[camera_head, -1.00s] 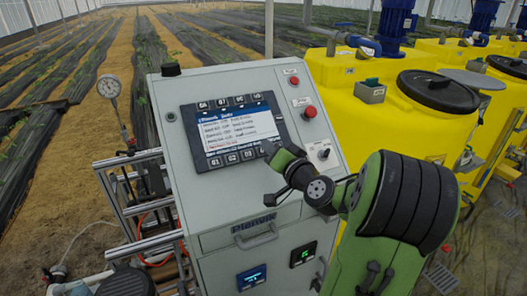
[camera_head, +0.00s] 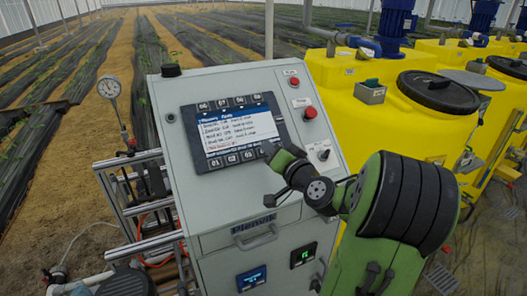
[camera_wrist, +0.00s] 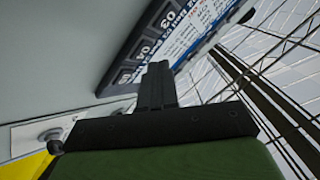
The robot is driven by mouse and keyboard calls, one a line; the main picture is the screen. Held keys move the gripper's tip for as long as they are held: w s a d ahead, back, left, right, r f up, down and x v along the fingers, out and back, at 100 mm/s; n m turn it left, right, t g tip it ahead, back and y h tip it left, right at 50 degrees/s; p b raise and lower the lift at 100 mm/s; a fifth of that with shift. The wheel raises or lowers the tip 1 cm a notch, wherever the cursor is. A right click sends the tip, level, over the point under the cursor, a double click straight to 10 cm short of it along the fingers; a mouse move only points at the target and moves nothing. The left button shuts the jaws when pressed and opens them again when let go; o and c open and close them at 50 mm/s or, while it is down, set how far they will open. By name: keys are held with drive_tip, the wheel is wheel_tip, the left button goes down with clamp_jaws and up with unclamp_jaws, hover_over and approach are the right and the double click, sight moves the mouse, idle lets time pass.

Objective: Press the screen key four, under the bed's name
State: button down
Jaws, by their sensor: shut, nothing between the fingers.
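The grey control cabinet (camera_head: 185,200) carries a tilted screen unit (camera_head: 235,130), with a lit white list under a blue header; the text is too small to read surely. Keys 01, 02 and 03 show along its lower edge. Key 04 (camera_wrist: 142,48) shows in the wrist view, beside key 03 (camera_wrist: 167,18); in the head view my gripper hides its place. My gripper (camera_head: 271,151) is at the screen's lower right corner. In the wrist view its fingers (camera_wrist: 157,70) are shut and empty, close to key 04. I cannot tell whether they touch it.
Red and black knobs (camera_head: 310,112) sit on the panel's right side. A drawer handle (camera_head: 257,238) and small displays (camera_head: 303,254) are below. Yellow tanks (camera_head: 385,120) stand to the right. A metal frame with a gauge (camera_head: 109,88) stands to the left.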

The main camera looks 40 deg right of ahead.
drive_tip(key=shift+f, duration=0.1)
idle(0.6)
drive_tip(key=shift+w+f+b, duration=0.25)
drive_tip(key=shift+w+b, duration=0.05)
drive_tip(key=shift+b, duration=0.1)
drive_tip(key=shift+w+d+f+b, duration=0.15)
drive_tip(key=shift+w+f+b, duration=0.05)
drive_tip(key=shift+f+b, duration=0.1)
idle(0.4)
drive_tip(key=shift+s+r, duration=0.1)
drive_tip(key=shift+r, duration=0.05)
drive_tip(key=shift+s+a+r, duration=0.2)
drive_tip(key=shift+s+r, duration=0.2)
drive_tip(key=shift+r, duration=0.1)
drive_tip(key=shift+s+a+r+p, duration=0.25)
drive_tip(key=shift+s+r+p, duration=0.15)
drive_tip(key=shift+s+r, duration=0.5)
drive_tip(key=shift+s+a+r+p, duration=0.2)
drive_tip(key=shift+s+r+p, duration=0.15)
drive_tip(key=shift+s+r, duration=0.5)
drive_tip(key=shift+w, duration=0.15)
